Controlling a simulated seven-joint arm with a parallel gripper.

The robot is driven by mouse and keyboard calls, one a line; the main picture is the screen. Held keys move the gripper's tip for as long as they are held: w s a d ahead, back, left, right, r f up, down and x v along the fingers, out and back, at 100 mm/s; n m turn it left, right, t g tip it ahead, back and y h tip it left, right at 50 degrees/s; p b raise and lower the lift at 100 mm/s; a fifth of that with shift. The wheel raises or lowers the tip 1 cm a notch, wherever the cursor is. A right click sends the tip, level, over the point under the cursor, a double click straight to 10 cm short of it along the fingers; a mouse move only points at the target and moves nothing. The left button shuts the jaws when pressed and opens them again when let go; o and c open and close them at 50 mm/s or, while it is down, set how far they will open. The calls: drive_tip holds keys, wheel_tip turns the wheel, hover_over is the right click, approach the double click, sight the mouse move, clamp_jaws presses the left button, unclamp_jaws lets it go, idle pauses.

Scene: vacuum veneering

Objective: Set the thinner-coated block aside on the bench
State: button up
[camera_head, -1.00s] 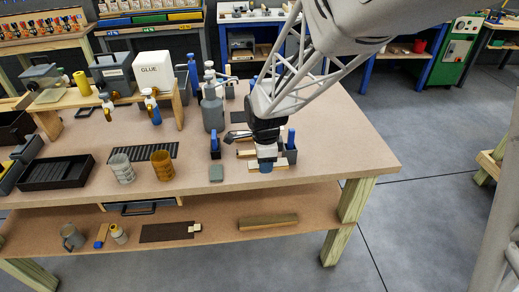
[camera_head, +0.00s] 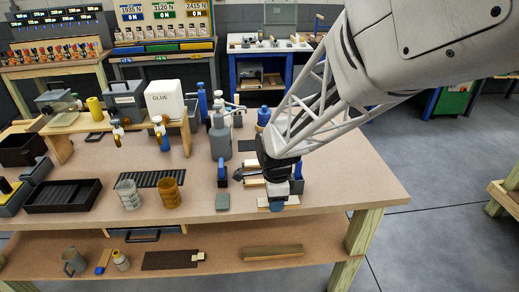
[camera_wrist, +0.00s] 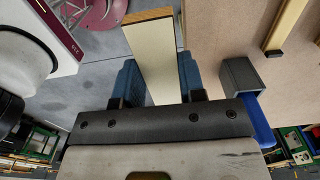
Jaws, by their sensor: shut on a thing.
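My gripper (camera_wrist: 158,88) is shut on a flat block with a cream face and a brown edge (camera_wrist: 152,55). The block sits between the two blue fingers in the wrist view. I cannot tell whether the block touches the bench. Another pale wood piece (camera_head: 254,182) lies just behind my gripper, partly hidden. I cannot tell the coating thickness of either one.
A dark holder with a blue item (camera_head: 298,172) stands close right of my gripper. The bench's right end is clear.

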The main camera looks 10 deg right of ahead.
drive_tip(key=w+r, duration=0.8)
hover_over(311, 170)
wheel_tip(311, 170, down, 4)
drive_tip(key=shift+f, duration=3.2)
drive_tip(key=shift+f, duration=1.85)
